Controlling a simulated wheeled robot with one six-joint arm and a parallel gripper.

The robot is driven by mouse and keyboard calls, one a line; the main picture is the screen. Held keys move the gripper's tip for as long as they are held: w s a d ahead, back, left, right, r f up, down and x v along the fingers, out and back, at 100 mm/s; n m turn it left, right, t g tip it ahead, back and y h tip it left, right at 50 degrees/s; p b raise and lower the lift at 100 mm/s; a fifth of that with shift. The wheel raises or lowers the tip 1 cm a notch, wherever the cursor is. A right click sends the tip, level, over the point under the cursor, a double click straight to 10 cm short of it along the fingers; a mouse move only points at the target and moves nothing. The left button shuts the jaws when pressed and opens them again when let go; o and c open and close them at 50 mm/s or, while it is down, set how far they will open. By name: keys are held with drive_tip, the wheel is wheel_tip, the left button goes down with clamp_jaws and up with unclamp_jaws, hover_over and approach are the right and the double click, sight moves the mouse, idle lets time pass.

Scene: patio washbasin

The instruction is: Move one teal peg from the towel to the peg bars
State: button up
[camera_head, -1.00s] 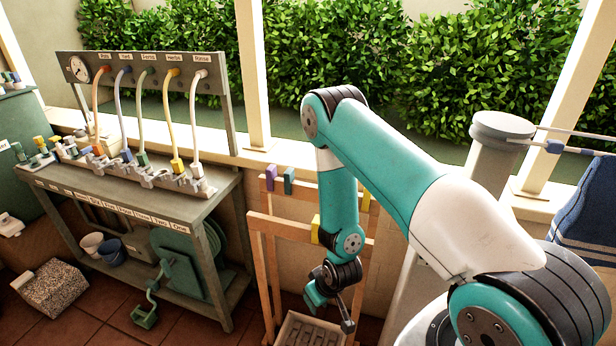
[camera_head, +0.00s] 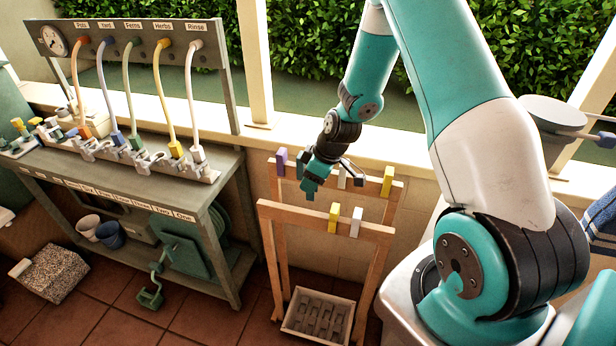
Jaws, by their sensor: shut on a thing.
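My gripper (camera_head: 313,180) is over the wooden peg rack, just in front of its back bar. It is shut on a small teal piece, the teal peg (camera_head: 309,187), whose edges blend with my teal fingers. The peg bars are a back bar (camera_head: 365,182) and a lower front bar (camera_head: 290,213). The front bar carries a yellow peg (camera_head: 333,217) and a white peg (camera_head: 356,222). The blue towel (camera_head: 603,225) hangs at the right edge, mostly cut off.
A pale tray (camera_head: 290,323) with grey pieces sits at the rack's foot. A grey bench (camera_head: 60,167) with hoses stands left of the rack. A window ledge (camera_head: 400,165) runs behind it. The left part of the front bar is bare.

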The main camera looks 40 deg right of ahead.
sight(308, 212)
drive_tip(key=shift+f+b, duration=3.6)
drive_tip(key=shift+f, duration=1.8)
drive_tip(key=o, duration=1)
wheel_tip(308, 212, up, 8)
drive_tip(key=p, duration=0.5)
